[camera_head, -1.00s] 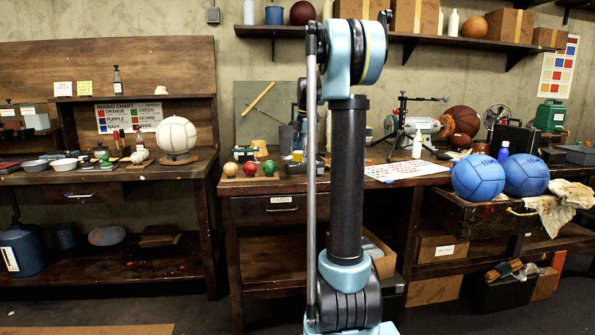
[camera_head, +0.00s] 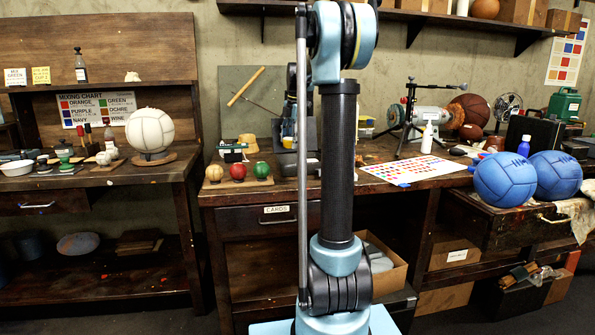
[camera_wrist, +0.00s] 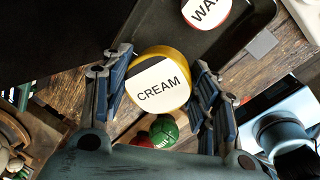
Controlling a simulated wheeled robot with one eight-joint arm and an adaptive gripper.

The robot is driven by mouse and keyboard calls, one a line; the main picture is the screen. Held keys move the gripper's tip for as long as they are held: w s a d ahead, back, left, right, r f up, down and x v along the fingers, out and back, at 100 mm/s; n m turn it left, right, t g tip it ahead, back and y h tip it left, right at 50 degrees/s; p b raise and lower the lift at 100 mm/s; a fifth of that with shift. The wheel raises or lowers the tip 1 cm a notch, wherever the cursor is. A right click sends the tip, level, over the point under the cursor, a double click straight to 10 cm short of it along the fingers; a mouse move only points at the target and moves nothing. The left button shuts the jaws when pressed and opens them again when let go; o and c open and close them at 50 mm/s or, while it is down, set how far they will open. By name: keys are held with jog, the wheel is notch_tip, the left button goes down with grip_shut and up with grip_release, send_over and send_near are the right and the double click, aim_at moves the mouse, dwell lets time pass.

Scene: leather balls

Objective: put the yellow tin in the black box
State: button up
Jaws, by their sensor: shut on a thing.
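In the wrist view my gripper (camera_wrist: 161,80) has its two blue-grey fingers on either side of the yellow tin (camera_wrist: 178,63), which has a white label reading CREAM. It is shut on the tin. A dark, shallow, rimmed container, seemingly the black box (camera_wrist: 232,52), lies past the tin at the upper right, with a red-rimmed WAX tin (camera_wrist: 206,10) at it. I cannot tell the tin's height over the bench. In the head view my arm hides most of the gripper area, and I cannot make out the tin there.
A green ball (camera_head: 261,170), a red ball (camera_head: 237,172) and a tan ball stand at the bench's front edge. Right of my arm lie a colour chart (camera_head: 415,169) and two blue balls (camera_head: 504,180). A tripod (camera_head: 408,112) stands behind the chart.

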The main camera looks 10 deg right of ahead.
aim_at(291, 162)
jog(key=shift+w+a, duration=0.1)
jog(key=shift+w, duration=0.05)
jog(key=shift+f, duration=5)
jog(key=o, duration=1.1)
